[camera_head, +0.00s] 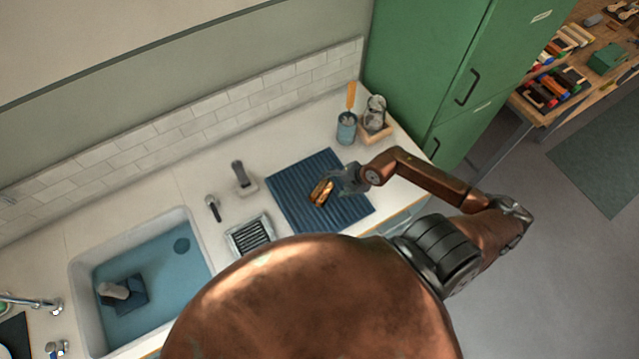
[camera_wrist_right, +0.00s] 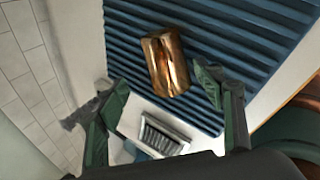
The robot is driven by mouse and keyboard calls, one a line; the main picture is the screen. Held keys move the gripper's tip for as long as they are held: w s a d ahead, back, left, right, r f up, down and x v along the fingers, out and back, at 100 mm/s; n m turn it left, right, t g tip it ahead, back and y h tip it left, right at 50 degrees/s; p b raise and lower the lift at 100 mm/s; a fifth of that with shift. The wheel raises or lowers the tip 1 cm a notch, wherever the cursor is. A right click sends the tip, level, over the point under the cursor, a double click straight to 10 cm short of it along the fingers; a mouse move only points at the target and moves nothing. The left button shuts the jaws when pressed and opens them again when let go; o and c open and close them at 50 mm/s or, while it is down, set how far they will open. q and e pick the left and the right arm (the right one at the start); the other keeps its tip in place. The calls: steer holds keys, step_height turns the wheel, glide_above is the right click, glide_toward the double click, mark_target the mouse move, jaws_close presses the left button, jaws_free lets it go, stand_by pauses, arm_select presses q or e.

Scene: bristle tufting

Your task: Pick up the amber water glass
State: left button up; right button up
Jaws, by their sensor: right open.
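The amber water glass (camera_head: 321,193) is on the blue ridged mat (camera_head: 290,207) and appears to lie on its side. It also shows in the right wrist view (camera_wrist_right: 167,62), shiny and brown-gold. My right gripper (camera_head: 347,181) is open and empty, just right of the glass in the head view. In the right wrist view its two fingers (camera_wrist_right: 161,82) are spread, and the glass lies ahead of the gap between them; I see no contact. My left gripper is out of view.
A slotted metal rack (camera_head: 250,234), a dark-handled brush (camera_head: 243,177) and a small dark-headed tool (camera_head: 212,207) lie left of the mat. A blue cup with an orange-handled tool (camera_head: 346,128) and a wooden caddy (camera_head: 376,131) stand behind it. The sink (camera_head: 82,262) is at left.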

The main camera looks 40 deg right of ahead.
mark_target(328, 188)
steer(key=f, duration=0.1)
steer(key=w+f, duration=0.1)
steer(key=f, duration=0.1)
steer(key=shift+d, duration=0.2)
steer(key=p+x, duration=0.1)
steer(key=x, duration=0.2)
steer(key=shift+w+a+f, duration=0.15)
steer(key=shift+w+f, duration=0.25)
steer(key=shift+f, duration=0.15)
steer(key=shift+a+f, duration=0.15)
steer(key=shift+f, duration=0.05)
steer(key=c, duration=1.4)
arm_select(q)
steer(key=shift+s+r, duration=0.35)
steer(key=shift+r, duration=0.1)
arm_select(e)
steer(key=shift+c, duration=0.9)
steer(key=shift+w+r, duration=0.1)
